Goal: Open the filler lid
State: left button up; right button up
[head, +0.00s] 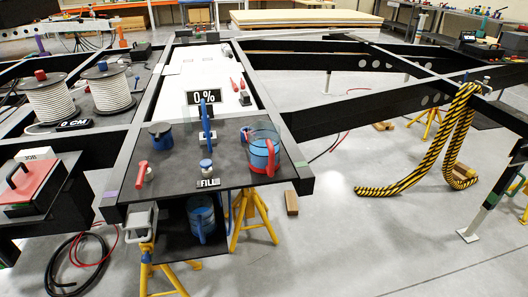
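A small blue cap on a pale neck (206,166) stands on the dark panel (230,176), just behind a label reading FILL (208,183). It looks like the filler lid and appears to sit down on its neck, but it is too small to be sure it is shut. A clear jug with a red handle and bluish contents (263,150) stands to its right. A red lever (142,172) is to its left. A blue upright piece (205,118) rises behind it, by a display reading 0 % (204,97). Neither of my grippers shows in the head view.
A dark round pot with a blue part (160,132) stands at the panel's back left. A blue container (201,220) is on the shelf below. Cable reels (48,97) and a red-topped box (31,184) are at left. Black-and-yellow hose (455,130) hangs at right.

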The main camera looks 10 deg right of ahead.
aim_at(157, 130)
jog(key=k, duration=0.55)
jog(key=z, duration=0.4)
jog(key=i, duration=0.7)
jog(key=u, duration=0.5)
jog(key=i, duration=0.75)
jog(key=u, duration=0.65)
